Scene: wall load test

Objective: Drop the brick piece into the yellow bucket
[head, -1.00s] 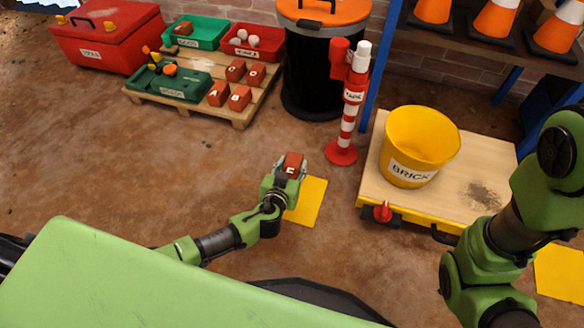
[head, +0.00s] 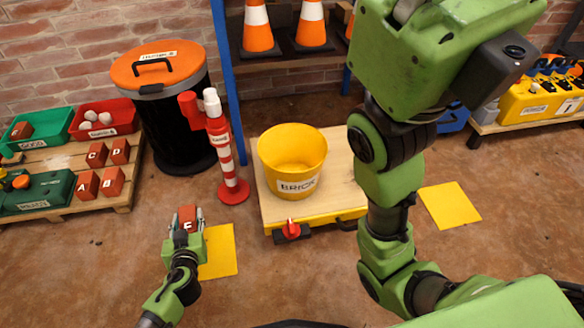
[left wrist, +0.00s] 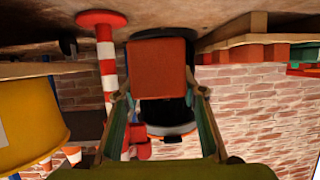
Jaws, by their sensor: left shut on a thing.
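My left gripper (head: 188,222) is shut on a red brick piece (head: 187,213) marked with a letter. It holds the brick in front of the pallet, above the floor by a yellow floor mark. In the left wrist view the brick (left wrist: 158,65) sits between both fingers. The yellow bucket (head: 292,160), labelled BRICK, stands upright on a wooden platform to the right of the left gripper and farther back. The part of its inside that I see looks empty. The bucket (left wrist: 28,125) also shows at the left of the wrist view. My right arm rises at the right; its fingers are not visible.
A red-and-white post (head: 224,150) stands between the black bin (head: 178,125) and the platform (head: 335,175). A pallet (head: 125,200) at left holds lettered bricks and trays. A yellow floor mark (head: 219,252) lies beside the left gripper. Cones (head: 258,28) stand on a shelf behind.

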